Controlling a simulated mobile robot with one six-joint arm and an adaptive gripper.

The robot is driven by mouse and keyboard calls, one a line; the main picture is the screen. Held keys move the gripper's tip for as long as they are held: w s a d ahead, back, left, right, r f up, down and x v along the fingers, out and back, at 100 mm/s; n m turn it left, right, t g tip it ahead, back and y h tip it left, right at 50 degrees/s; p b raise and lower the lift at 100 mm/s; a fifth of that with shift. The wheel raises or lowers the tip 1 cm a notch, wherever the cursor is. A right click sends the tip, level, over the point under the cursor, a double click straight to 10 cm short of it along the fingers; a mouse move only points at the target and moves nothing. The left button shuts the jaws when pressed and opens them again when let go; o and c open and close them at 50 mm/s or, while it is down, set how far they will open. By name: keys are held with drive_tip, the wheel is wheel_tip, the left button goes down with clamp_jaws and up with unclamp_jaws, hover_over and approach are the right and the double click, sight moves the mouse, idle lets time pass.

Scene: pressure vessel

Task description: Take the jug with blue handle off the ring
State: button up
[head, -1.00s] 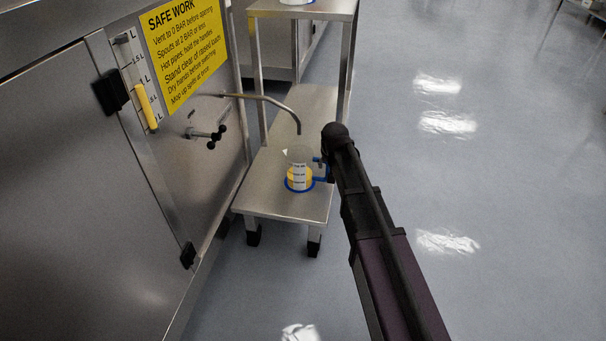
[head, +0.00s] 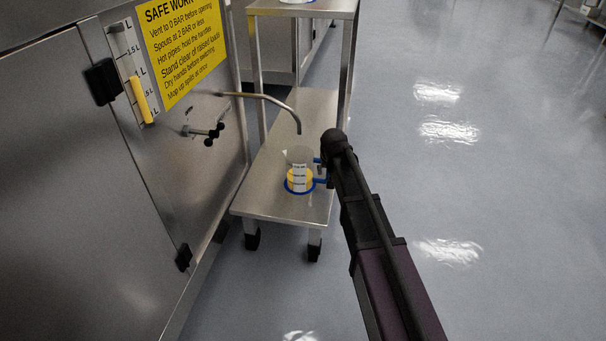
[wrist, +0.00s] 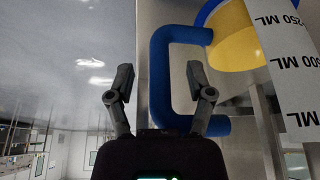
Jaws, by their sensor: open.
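The jug (head: 299,168) stands upright on the low steel shelf, under the bent spout. It is clear, with yellow contents in its lower part, a measuring scale and a blue handle (head: 320,170) on its right side. The blue ring (head: 289,188) shows around its base. In the wrist view the blue handle (wrist: 160,85) stands close before my gripper (wrist: 161,80). My gripper is open, with one finger to the left of the handle's upright bar and one to the right. In the head view my arm hides most of the gripper.
A steel spout (head: 270,98) reaches over the shelf (head: 262,195) from the vessel wall. A black-handled valve (head: 208,133) and a yellow safety sign (head: 182,45) are on that wall. An upper shelf (head: 335,8) carries another container. Floor to the right is open.

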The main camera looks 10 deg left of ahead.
clamp_jaws()
drive_tip(key=shift+r, duration=0.1)
idle(0.4)
wheel_tip(320, 180, up, 3)
drive_tip(key=p, duration=0.3)
drive_tip(key=s+d+r+p, duration=0.1)
drive_tip(key=s, duration=0.6)
drive_tip(key=s+d+p, duration=0.1)
drive_tip(key=s+d, duration=0.1)
drive_tip(key=s, duration=0.6)
drive_tip(key=shift+s+d+r, duration=0.25)
drive_tip(key=shift+s+r, duration=0.05)
drive_tip(key=shift+r, duration=0.1)
